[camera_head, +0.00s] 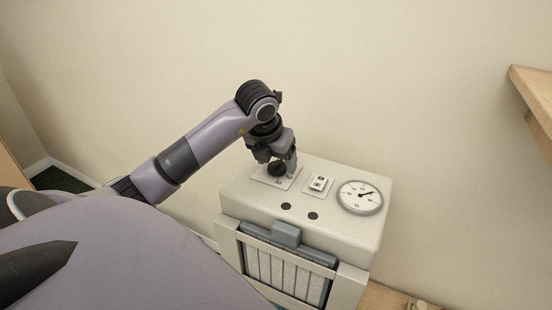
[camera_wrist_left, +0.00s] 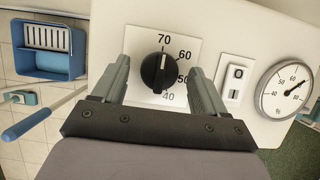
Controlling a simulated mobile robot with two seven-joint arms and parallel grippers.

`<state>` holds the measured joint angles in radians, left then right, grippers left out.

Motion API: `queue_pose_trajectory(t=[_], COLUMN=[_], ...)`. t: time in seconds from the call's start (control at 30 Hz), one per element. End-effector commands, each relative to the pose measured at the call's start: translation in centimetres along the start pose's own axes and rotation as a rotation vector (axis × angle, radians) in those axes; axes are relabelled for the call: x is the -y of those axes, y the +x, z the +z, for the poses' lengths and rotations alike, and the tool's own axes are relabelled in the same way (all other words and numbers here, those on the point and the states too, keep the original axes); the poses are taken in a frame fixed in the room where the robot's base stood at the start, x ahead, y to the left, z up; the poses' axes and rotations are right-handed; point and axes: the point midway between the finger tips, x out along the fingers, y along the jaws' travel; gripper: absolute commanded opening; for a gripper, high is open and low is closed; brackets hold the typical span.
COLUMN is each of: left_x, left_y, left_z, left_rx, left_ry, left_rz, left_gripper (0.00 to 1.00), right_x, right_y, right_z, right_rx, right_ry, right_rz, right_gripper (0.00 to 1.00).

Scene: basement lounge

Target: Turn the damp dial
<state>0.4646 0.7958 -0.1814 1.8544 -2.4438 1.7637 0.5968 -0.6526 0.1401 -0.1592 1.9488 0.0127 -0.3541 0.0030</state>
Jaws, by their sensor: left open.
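The damp dial is a round black knob (camera_wrist_left: 158,73) with a white pointer line, on a white plate (camera_wrist_left: 185,45) marked 40, 50, 60 and 70. In the wrist view the pointer line is toward the 70. The dial sits on top of a cream dehumidifier box (camera_head: 330,227). In the head view the knob (camera_head: 277,168) is partly hidden by my left gripper (camera_head: 278,170). My left gripper (camera_wrist_left: 158,75) is open, its two fingers on either side of the knob, with gaps visible in the wrist view. My right gripper is not in view.
A rocker switch (camera_head: 319,184) and a round gauge (camera_head: 360,197) sit right of the dial on the same top. Two dark round spots (camera_head: 300,211) lie nearer the front edge. A wooden shelf (camera_head: 535,95) juts in at the right. A plain wall stands behind.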

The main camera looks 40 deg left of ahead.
Motion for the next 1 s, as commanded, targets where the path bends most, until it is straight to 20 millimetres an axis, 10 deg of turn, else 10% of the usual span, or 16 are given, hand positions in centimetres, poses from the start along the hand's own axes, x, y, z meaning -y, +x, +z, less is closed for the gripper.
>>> queue_pose_trajectory(t=[0.17, 0.33, 1.0], left_x=[0.02, 0.02, -0.32], left_y=[0.01, -0.01, 0.14], left_z=[-0.01, -0.01, 0.01], left_rx=[0.000, 0.000, 0.001], left_ry=[0.000, 0.000, 0.228], left_rz=[-0.001, -0.001, -0.091], left_gripper=[0.73, 0.18, 0.19], right_x=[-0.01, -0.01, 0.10], right_y=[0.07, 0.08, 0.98], right_z=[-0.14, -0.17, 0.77], right_rx=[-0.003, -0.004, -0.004], right_ry=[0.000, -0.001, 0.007], right_rz=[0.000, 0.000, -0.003], right_gripper=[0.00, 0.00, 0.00])
